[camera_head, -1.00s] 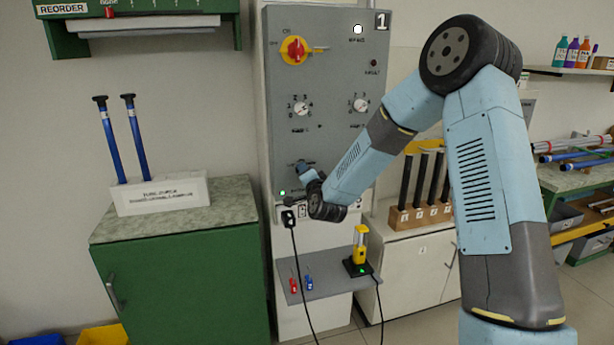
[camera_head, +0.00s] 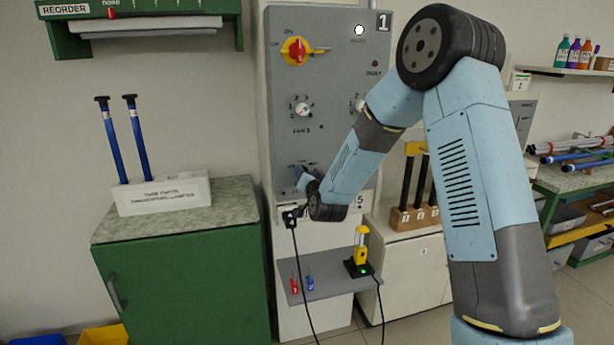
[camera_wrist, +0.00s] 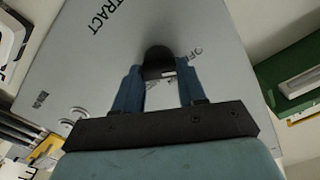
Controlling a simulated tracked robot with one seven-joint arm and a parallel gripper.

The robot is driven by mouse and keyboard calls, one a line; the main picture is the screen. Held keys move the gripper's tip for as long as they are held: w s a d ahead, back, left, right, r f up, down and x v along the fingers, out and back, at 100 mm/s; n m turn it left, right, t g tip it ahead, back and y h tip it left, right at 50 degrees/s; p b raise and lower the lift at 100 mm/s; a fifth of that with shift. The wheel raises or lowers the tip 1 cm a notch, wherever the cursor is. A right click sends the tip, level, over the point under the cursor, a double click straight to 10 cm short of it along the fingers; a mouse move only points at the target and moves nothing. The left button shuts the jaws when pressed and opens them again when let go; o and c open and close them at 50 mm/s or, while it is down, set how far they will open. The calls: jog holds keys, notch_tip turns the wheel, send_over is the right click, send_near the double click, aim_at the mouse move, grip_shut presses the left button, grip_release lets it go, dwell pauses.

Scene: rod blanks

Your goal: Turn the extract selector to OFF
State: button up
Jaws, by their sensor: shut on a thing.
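The extract selector is a black knob (camera_wrist: 158,58) on the grey panel in the wrist view. The printed "EXTRACT" is at its upper left and "OFF" lies just right of it. My gripper (camera_wrist: 160,88) has its two blue fingers on either side of the knob and is shut on it. In the head view my gripper (camera_head: 304,180) is at the lower part of the panel (camera_head: 330,110) and hides the selector.
Above are a red-and-yellow switch (camera_head: 296,51) and a white dial (camera_head: 302,108); my arm partly covers another dial. Below, a black plug (camera_head: 291,217) with a cable and a shelf (camera_head: 325,280) holding a yellow device (camera_head: 360,250). A green cabinet (camera_head: 180,280) stands left.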

jog(key=shift+f, duration=0.25)
jog(key=o, duration=0.8)
jog(key=shift+o, duration=1.3)
jog(key=shift+r, duration=0.15)
jog(key=v, duration=1.3)
jog(key=shift+s, duration=0.35)
jog(key=shift+d, duration=0.1)
